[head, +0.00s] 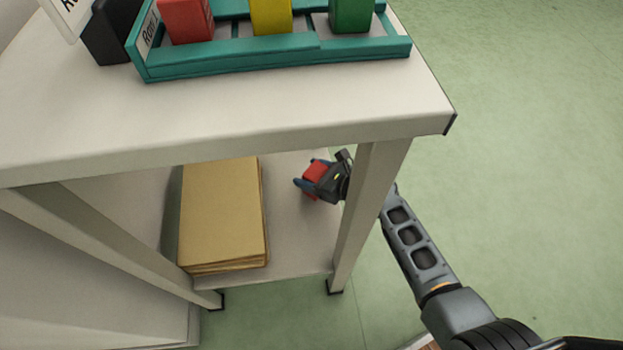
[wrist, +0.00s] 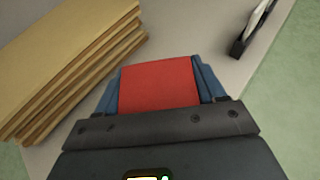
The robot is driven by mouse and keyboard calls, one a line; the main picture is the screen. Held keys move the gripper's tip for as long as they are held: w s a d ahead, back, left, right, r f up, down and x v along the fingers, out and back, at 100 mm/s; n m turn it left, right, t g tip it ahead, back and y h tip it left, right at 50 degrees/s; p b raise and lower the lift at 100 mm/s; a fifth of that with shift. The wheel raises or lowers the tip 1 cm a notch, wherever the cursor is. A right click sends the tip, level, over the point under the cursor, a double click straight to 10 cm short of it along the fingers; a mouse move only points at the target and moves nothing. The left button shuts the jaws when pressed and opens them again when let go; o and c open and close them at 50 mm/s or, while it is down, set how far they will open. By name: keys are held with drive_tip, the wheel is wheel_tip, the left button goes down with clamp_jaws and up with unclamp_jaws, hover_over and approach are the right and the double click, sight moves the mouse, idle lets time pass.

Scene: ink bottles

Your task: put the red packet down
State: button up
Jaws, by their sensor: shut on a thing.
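The red packet (head: 316,171) is between the blue fingers of my gripper (head: 308,183), over the lower shelf (head: 298,235) of the table, to the right of a stack of brown folders or envelopes. In the wrist view the red packet (wrist: 158,84) fills the space between the two blue fingers (wrist: 158,88), which are shut on it. The pale shelf (wrist: 190,38) lies beyond it. I cannot tell whether the packet touches the shelf.
The brown stack (head: 222,212) takes the shelf's left part. A table leg (head: 366,215) stands right beside my gripper, and the tabletop (head: 270,105) is overhead. A teal rack (head: 275,57) with red, yellow and green items stands on top. Free shelf shows around the gripper.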

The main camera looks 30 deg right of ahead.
drive_tip(key=shift+f, duration=0.55)
drive_tip(key=shift+f, duration=0.1)
drive_tip(key=o, duration=1.1)
drive_tip(key=shift+c, duration=0.2)
drive_tip(key=shift+s+d+r, duration=0.1)
drive_tip(key=shift+s+r, duration=0.05)
drive_tip(key=shift+r, duration=0.1)
drive_tip(key=p+v, duration=0.5)
drive_tip(key=v, duration=0.6)
drive_tip(key=shift+s+d, duration=0.2)
drive_tip(key=shift+s, duration=0.05)
